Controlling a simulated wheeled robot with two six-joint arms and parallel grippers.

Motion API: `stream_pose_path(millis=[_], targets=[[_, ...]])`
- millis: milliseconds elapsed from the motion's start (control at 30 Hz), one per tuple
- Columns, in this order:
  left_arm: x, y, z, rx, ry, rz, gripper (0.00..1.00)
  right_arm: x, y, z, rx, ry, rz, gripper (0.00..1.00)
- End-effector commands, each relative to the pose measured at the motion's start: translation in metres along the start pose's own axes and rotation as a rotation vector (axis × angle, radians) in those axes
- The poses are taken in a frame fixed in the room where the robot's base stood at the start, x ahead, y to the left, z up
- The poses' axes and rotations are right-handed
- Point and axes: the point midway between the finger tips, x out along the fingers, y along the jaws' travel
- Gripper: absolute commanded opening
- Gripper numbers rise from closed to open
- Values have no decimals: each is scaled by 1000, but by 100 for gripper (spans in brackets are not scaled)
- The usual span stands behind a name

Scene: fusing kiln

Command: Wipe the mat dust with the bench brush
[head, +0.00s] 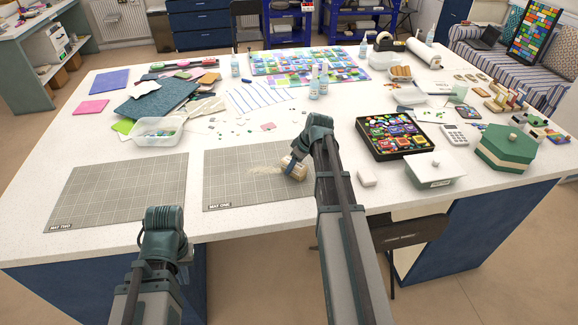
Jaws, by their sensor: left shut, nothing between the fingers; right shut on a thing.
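The grey gridded mat labelled MAT ONE (235,189) lies at the front middle of the white table. A pale dust patch (262,169) lies on its right half. The bench brush (292,169), with a pale bristle block, is at the mat's right edge, just right of the dust. My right gripper (297,158) is shut on the brush; my own arm hides part of the grip. My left gripper (165,215) is shut and empty, near the table's front edge below the gap between the mats. Whether the bristles touch the mat is hard to tell.
A second mat, MAT TWO (120,188), lies bare on the left. A clear tub (157,136) stands behind the mats. A black tray of coloured glass (397,155), a white block (367,178) and a green hexagonal box (507,152) stand on the right.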

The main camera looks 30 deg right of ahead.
Motion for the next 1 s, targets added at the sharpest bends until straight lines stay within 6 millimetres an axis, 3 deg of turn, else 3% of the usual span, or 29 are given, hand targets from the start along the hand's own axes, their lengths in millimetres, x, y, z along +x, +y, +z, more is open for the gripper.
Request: stream_pose_path(millis=[633, 1000], targets=[[-1, 0, 0, 0, 0, 0, 0, -10, 29, 22, 2, -7, 6, 5], [0, 0, 0, 0, 0, 0, 0, -7, 34, 18, 0, -4, 4, 5]])
